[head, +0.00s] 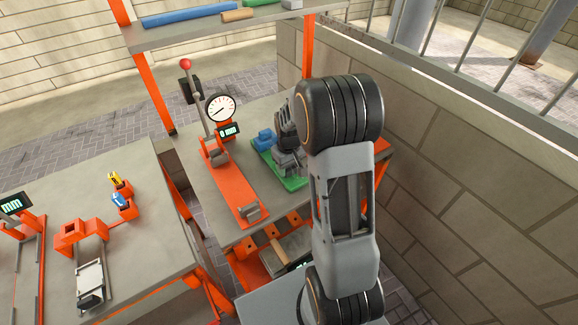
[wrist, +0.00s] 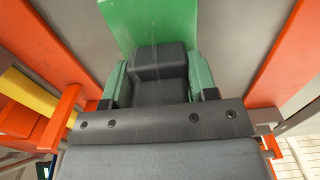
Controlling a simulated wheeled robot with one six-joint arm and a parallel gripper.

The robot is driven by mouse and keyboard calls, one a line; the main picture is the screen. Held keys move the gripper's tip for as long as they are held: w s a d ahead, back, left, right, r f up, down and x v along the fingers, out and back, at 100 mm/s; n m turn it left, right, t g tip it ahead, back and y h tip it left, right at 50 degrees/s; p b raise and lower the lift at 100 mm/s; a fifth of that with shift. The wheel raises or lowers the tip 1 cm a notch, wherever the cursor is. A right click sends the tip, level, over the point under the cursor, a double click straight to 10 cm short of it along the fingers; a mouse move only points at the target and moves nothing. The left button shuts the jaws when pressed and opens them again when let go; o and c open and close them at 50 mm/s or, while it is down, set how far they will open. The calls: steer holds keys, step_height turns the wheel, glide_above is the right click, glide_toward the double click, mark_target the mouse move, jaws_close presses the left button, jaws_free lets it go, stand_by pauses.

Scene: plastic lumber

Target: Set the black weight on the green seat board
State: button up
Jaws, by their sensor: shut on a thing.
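The green seat board (head: 294,183) lies on the grey bench, partly hidden by my gripper (head: 289,158). The board also shows in the wrist view (wrist: 150,22) as a green strip at the top. In the wrist view my gripper (wrist: 159,66) is shut on the black weight (wrist: 160,72), a dark block between its two greenish fingers. The weight is over or at the board; whether it touches it I cannot tell. In the head view the weight is hard to tell apart from the dark gripper.
A blue block (head: 263,138) sits by the board's far left end. An orange press with a round dial gauge (head: 220,108) stands left of the board. A second bench (head: 150,245) with small tools is further left. A block wall (head: 460,170) runs along the right.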

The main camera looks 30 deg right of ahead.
steer(key=shift+f, duration=0.15)
steer(key=o, duration=1.8)
steer(key=shift+c, duration=0.2)
steer(key=shift+r+p, duration=2.55)
steer(key=shift+r, duration=1)
